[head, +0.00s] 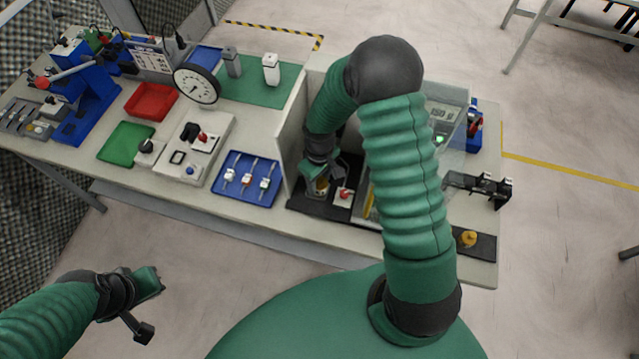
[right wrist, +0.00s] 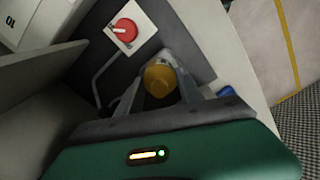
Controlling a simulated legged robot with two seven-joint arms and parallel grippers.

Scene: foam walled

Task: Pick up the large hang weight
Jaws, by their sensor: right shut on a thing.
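My right gripper (head: 320,180) reaches down inside the foam-walled bay and is shut on a yellow-orange weight (head: 321,186). In the right wrist view the weight (right wrist: 160,82) shows between the two fingers, with a grey part beyond its yellow end. The gripper hides much of it in the head view, and I cannot tell whether it still touches the dark floor. My left gripper (head: 145,305) is open and empty, away from the table at the lower left.
A red knob on a white plate (head: 343,196) sits close beside the weight; it also shows in the right wrist view (right wrist: 125,29). A pale wall (head: 292,140) stands left of the bay. A blue tray (head: 246,180) lies beyond it. Another orange piece (head: 468,238) stands on a dark mat at right.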

